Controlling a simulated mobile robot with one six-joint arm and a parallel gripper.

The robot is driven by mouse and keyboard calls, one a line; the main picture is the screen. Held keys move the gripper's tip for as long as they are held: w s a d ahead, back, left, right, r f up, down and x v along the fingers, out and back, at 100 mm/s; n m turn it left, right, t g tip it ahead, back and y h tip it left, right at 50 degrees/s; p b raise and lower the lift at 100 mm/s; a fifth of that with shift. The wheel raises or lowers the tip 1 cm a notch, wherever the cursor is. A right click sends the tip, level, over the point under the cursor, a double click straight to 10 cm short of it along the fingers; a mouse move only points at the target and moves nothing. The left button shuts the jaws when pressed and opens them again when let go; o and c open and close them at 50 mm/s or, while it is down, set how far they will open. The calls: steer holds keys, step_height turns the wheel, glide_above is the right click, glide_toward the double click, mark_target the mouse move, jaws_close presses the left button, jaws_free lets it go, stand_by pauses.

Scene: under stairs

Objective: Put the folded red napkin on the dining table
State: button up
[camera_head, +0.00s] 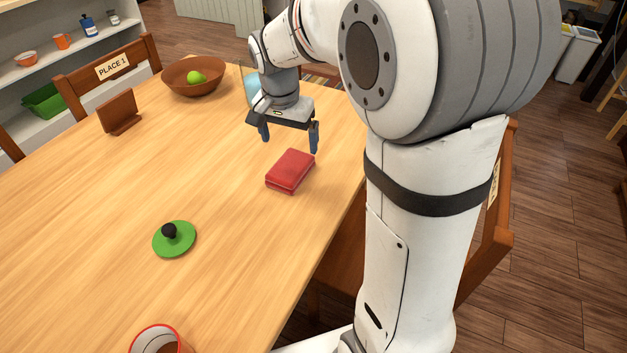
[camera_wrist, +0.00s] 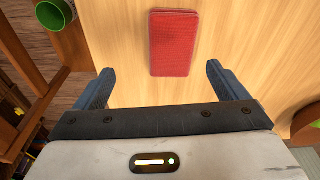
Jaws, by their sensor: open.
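The folded red napkin (camera_head: 290,171) lies flat on the wooden dining table (camera_head: 90,218), near its right edge in the head view. In the wrist view the napkin (camera_wrist: 174,42) is at the top centre, ahead of the fingers and apart from them. My gripper (camera_head: 290,136) is open and empty, held above the table just behind the napkin. In the wrist view its two fingers (camera_wrist: 160,88) are spread wide, with bare table between them.
A brown bowl (camera_head: 180,80) with a green fruit (camera_head: 196,77) stands at the far end. A chair (camera_head: 490,235) stands at the right edge.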

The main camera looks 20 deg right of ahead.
steer(key=s+d+f+n+y, duration=0.1)
steer(key=s+n, duration=0.6)
steer(key=s, duration=1.3)
steer(key=shift+d+f+n+t, duration=0.3)
steer(key=shift+d+f+n, duration=0.05)
steer(key=shift+f+n, duration=0.05)
